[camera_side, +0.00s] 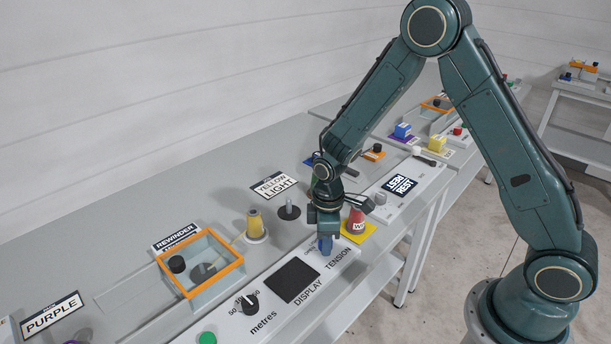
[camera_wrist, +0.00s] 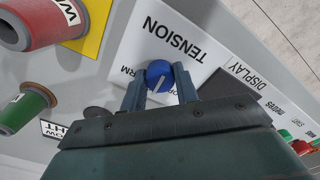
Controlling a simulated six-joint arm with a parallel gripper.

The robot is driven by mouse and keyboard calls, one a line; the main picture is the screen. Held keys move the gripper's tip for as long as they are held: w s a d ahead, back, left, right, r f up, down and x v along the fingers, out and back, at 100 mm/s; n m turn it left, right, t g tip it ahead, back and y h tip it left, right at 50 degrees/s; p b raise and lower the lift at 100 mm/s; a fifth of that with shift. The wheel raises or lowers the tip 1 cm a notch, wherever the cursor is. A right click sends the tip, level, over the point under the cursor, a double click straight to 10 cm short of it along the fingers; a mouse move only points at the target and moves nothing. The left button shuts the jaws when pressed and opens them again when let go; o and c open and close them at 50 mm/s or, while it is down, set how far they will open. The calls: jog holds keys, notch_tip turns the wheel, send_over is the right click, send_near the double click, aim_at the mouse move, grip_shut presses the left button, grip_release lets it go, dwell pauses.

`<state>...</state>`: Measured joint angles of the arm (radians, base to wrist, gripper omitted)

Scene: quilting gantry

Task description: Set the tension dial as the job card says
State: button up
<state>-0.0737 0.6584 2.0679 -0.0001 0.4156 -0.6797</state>
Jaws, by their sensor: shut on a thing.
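The tension dial (camera_wrist: 159,75) is a round blue knob with a pale pointer line, beside the printed word TENSION in the wrist view. My gripper (camera_side: 326,250) points down onto it, with one finger on each side of the knob, shut on it. In the side view the gripper mostly hides the dial. Some print around the dial shows; "RM" is readable to its left, and the rest is covered by the fingers. A card reading YELLOW LIGHT (camera_side: 273,185) lies on the bench behind the gripper.
A dark display (camera_side: 292,280) and a black metres knob (camera_side: 247,304) sit left of the dial. A red spool (camera_side: 356,221) stands close on the right, and a yellow spool (camera_side: 255,224) farther left. An orange-rimmed rewinder box (camera_side: 236,266) is on the left.

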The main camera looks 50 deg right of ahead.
jog(key=shift+m, duration=0.5)
jog(key=o, duration=1)
jog(key=shift+r, duration=0.15)
jog(key=shift+r, duration=6.8)
jog(key=shift+r, duration=0.1)
